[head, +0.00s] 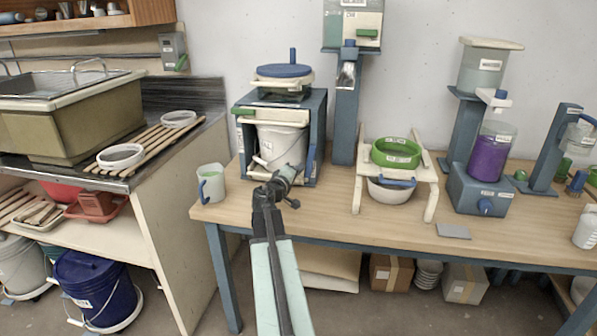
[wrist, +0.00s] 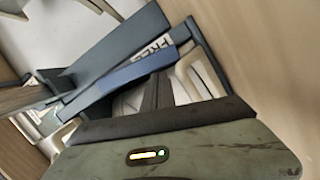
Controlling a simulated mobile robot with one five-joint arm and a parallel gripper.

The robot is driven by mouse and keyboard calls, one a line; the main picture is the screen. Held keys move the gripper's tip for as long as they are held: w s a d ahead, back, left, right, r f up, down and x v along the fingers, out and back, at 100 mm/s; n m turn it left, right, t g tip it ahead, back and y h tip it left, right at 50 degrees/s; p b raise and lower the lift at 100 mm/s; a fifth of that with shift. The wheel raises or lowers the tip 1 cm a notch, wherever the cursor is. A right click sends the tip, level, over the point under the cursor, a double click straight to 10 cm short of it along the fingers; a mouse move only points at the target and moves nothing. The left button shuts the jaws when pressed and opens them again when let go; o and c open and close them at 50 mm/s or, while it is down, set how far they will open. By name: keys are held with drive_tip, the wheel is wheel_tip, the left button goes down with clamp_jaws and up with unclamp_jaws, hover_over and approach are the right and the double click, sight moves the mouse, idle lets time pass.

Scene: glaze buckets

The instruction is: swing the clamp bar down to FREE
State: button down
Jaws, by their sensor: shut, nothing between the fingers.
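The blue clamp bar (head: 311,158) shows on the right side of the dark blue press frame (head: 322,115), standing roughly upright. In the wrist view the clamp bar (wrist: 118,78) runs slantwise, with one end close to a white label (wrist: 158,42) that seems to read FREE, partly hidden. My gripper (head: 288,173) is in front of the press, low beside the bar. In the wrist view its dark fingers (wrist: 150,94) are together and empty, close to the bar; I cannot tell whether they touch it. A white bucket (head: 280,143) stands inside the frame, partly hidden by my gripper.
A pale jug (head: 211,184) stands left of the press, near the table edge. To the right a white stand (head: 372,158) holds a green sieve (head: 397,153) above a white bowl (head: 388,192). A tall blue column (head: 346,120) rises behind. The table front between is clear.

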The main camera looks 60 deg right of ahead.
drive_tip(key=shift+w+a+f, duration=0.1)
drive_tip(key=shift+w+a, duration=0.05)
idle(0.4)
drive_tip(key=w, duration=0.2)
drive_tip(key=w+a, duration=0.1)
drive_tip(key=shift+r+p, duration=0.35)
drive_tip(key=shift+r, duration=0.05)
drive_tip(key=shift+w+a, duration=0.3)
drive_tip(key=shift+a, duration=0.65)
drive_tip(key=a, duration=0.5)
drive_tip(key=s+a, duration=0.1)
drive_tip(key=a, duration=0.2)
drive_tip(key=shift+a+r, duration=0.1)
drive_tip(key=shift+a, duration=0.15)
